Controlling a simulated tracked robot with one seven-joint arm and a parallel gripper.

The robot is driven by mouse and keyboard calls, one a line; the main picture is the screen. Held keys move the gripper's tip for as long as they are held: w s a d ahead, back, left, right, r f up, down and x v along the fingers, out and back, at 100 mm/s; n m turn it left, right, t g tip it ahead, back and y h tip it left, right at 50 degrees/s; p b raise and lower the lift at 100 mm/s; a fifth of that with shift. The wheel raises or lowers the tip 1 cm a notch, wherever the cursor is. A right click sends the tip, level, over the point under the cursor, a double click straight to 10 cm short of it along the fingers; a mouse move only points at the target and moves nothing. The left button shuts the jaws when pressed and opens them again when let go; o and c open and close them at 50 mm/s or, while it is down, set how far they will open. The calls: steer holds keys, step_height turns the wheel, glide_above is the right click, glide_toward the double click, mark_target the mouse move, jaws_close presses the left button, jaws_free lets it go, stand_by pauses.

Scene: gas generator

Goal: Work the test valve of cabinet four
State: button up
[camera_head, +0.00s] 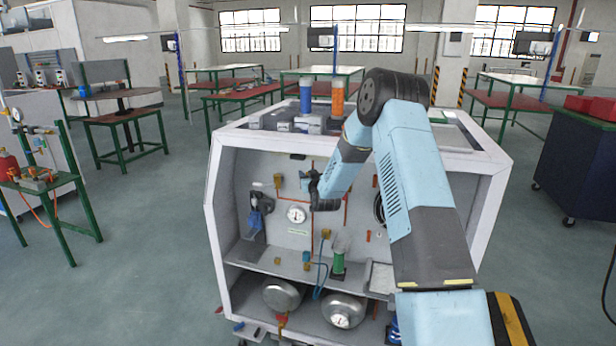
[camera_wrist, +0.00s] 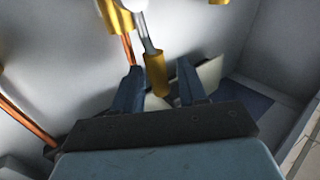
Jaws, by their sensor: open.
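The white-framed open cabinet (camera_head: 212,190) stands in front of me, with gauges, pipes and fittings inside. I cannot read a cabinet number or tell for sure which fitting is the test valve. My arm reaches into the cabinet from the right, and its wrist hides part of the back panel. In the wrist view, my gripper (camera_wrist: 158,67) is open. A brass-coloured cylindrical fitting (camera_wrist: 156,76) on a thin grey stem shows between its two fingers. I cannot tell whether the fingers touch it. Another brass fitting (camera_wrist: 116,18) is above left, beside a copper pipe (camera_wrist: 25,118).
A round gauge (camera_head: 296,213) and a blue device (camera_head: 256,212) are on the left of the panel. A shelf (camera_head: 275,262) crosses below, with a green-based part (camera_head: 338,262) on it. Silver tanks (camera_head: 283,294) are underneath. Green-legged tables (camera_head: 122,118) stand behind.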

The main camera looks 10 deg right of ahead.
steer(key=shift+c, duration=0.3)
jaws_close()
steer(key=shift+d, duration=0.15)
